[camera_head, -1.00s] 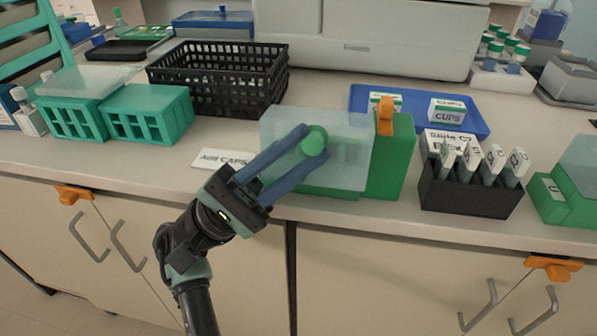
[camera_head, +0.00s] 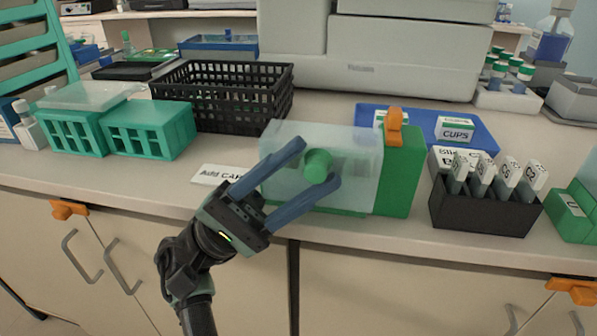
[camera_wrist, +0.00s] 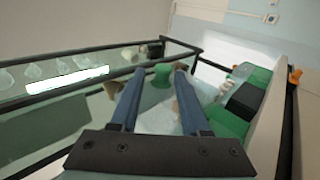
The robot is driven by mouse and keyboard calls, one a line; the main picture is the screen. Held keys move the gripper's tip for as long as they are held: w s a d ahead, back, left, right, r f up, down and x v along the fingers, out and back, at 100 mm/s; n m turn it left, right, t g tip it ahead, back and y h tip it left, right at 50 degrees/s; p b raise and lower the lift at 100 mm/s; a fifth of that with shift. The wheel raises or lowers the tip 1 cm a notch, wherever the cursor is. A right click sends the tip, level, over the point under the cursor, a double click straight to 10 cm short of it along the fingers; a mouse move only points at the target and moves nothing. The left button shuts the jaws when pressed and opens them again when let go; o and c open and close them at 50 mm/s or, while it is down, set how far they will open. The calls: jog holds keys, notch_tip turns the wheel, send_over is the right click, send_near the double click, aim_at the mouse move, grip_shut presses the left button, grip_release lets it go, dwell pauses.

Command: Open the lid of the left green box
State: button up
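The left green box (camera_head: 400,172) stands near the counter's front edge, with a tall green block at its right end. Its translucent lid (camera_head: 345,143) looks down over the left part. A green knob (camera_head: 318,166) sticks out of the lid. My gripper (camera_head: 312,163) reaches in from the lower left with its blue fingers apart, one on each side of the knob. In the wrist view the knob (camera_wrist: 162,75) sits between the fingertips, with gaps visible on both sides. Whether a finger touches the lid cannot be told.
A black slide holder (camera_head: 485,210) with several slides and another green box (camera_head: 577,212) stand to the right. A black basket (camera_head: 222,95) and teal racks (camera_head: 150,128) stand behind left. A label (camera_head: 218,174) lies left of the lid.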

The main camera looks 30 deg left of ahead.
jog(key=shift+o, duration=0.2)
jog(key=shift+a+f, duration=0.15)
jog(key=s+a, duration=0.4)
jog(key=a, duration=0.8)
jog(key=shift+f, duration=0.3)
jog(key=shift+s, duration=0.1)
